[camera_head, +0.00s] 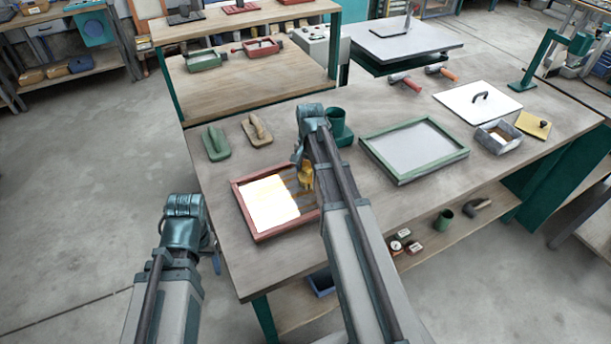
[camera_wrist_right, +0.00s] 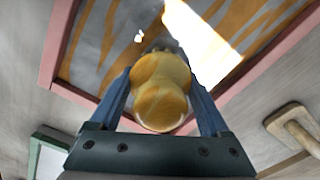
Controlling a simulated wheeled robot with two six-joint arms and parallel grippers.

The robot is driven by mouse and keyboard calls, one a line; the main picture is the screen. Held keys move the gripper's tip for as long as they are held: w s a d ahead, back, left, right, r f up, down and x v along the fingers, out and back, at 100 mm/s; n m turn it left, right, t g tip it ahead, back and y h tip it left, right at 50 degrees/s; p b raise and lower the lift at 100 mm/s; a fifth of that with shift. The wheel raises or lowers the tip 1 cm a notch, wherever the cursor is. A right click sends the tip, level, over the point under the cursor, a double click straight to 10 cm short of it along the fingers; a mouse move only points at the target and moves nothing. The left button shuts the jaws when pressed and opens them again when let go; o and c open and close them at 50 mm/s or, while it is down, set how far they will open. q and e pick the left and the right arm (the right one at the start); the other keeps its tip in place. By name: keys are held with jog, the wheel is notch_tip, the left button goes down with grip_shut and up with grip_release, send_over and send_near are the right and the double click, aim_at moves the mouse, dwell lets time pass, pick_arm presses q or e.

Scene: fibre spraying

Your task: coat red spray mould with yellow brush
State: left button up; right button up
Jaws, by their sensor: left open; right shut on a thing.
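The red spray mould (camera_head: 243,209) lies flat on the workbench, a shallow red frame around a grey surface. Its rim also shows in the wrist view (camera_wrist_right: 59,38). Yellow-brown streaks mark the surface there, and a bright white patch covers part of it. The yellow brush (camera_head: 306,178) is over the mould's right part. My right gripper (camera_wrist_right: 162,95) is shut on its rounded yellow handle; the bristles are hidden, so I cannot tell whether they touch. My left gripper (camera_head: 216,262) is open in front of the bench's left edge, mostly hidden behind its arm.
A green-framed mould (camera_head: 457,158) lies to the right, and a green cup (camera_head: 336,122) stands behind my right arm. Green (camera_head: 216,143) and tan (camera_head: 256,130) floats lie behind the red mould.

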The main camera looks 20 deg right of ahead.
aim_at(297, 186)
jog(key=shift+d+r, duration=0.1)
jog(key=shift+d, duration=0.95)
jog(key=shift+a, duration=0.15)
jog(key=shift+a, duration=1.5)
jog(key=shift+a, duration=0.1)
jog(key=shift+s+a, duration=0.1)
jog(key=shift+a, duration=1.35)
